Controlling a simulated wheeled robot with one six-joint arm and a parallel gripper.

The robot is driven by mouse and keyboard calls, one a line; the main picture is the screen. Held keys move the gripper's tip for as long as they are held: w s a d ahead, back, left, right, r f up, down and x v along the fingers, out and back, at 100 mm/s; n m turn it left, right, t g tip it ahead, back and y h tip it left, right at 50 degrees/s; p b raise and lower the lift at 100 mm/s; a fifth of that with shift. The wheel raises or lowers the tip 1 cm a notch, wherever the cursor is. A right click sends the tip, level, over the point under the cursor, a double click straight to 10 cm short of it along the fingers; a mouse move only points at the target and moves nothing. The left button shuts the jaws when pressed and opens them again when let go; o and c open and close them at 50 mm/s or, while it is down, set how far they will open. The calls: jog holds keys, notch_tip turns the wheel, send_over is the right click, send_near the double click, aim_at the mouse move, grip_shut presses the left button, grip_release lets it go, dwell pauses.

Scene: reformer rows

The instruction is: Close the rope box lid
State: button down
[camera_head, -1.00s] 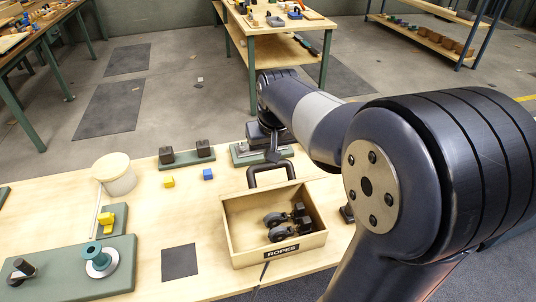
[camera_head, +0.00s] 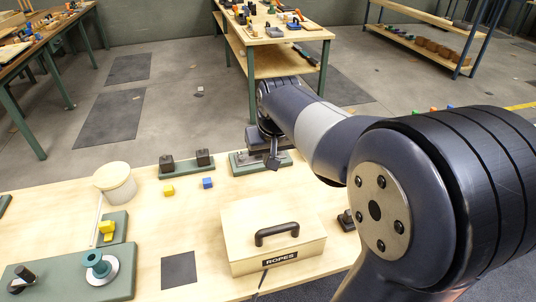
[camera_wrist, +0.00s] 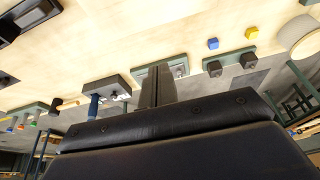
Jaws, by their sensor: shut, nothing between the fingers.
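The rope box (camera_head: 277,262) stands on the front table and carries a label reading ROPES. Its wooden lid (camera_head: 243,222) lies flat over the top, with a black handle (camera_head: 277,233) on it. The lid looks down all round, and the box's contents are hidden. My gripper (camera_head: 273,161) is beyond the box's back edge, above the table and apart from the lid. Its fingers also show in the wrist view (camera_wrist: 157,85), together and empty.
A green plate with a metal fixture (camera_head: 245,163) lies behind the box near my gripper. A dark square (camera_head: 179,270) marks bare table left of the box.

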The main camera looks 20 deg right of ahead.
jog(key=s+r, duration=0.5)
jog(key=s, duration=0.3)
jog(key=shift+s+r+b, duration=0.35)
jog(key=shift+s+b, duration=0.05)
jog(key=w+f+b, duration=0.2)
jog(key=w+f, duration=0.6)
jog(key=shift+w+f, duration=0.15)
dwell(0.5)
dwell(0.4)
